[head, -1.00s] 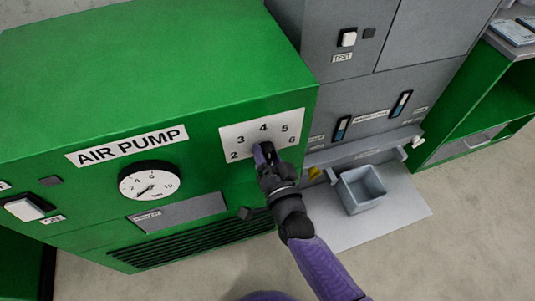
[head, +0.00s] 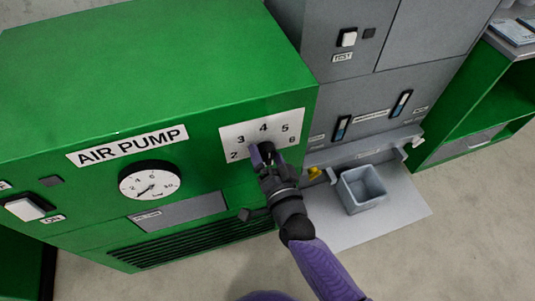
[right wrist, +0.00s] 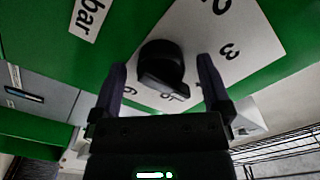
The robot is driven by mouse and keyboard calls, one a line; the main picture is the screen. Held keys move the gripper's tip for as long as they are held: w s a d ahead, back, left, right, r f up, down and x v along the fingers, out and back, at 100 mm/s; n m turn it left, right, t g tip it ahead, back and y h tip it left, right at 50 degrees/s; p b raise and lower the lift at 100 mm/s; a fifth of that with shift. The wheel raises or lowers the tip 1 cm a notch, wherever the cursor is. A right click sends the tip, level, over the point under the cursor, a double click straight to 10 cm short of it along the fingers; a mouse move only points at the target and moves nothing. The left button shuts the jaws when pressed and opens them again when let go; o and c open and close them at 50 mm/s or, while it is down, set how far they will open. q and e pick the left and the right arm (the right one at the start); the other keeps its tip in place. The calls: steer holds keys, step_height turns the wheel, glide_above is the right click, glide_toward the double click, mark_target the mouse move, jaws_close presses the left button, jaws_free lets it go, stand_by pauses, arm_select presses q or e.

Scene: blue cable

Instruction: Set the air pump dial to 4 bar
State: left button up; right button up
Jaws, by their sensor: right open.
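The air pump dial is a black round knob (right wrist: 160,62) with a raised grip, on a white number plate (head: 231,132) marked 2 to 6 on the green pump's front. In the head view my right gripper (head: 262,154) is in front of the plate and largely hides the knob. In the right wrist view my gripper (right wrist: 164,85) is open, one finger on each side of the knob, with gaps showing. My left gripper is not in view.
A round pressure gauge (head: 150,181) sits left of the plate, under the AIR PUMP label (head: 127,145). A grey cabinet (head: 400,95) stands to the right, with a grey bin (head: 361,190) before it. A white switch (head: 25,209) is at the far left.

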steer(key=p+v, duration=0.2)
steer(key=v, duration=0.7)
steer(key=shift+s+p, duration=0.3)
steer(key=shift+p, duration=0.05)
steer(key=shift+d, duration=0.1)
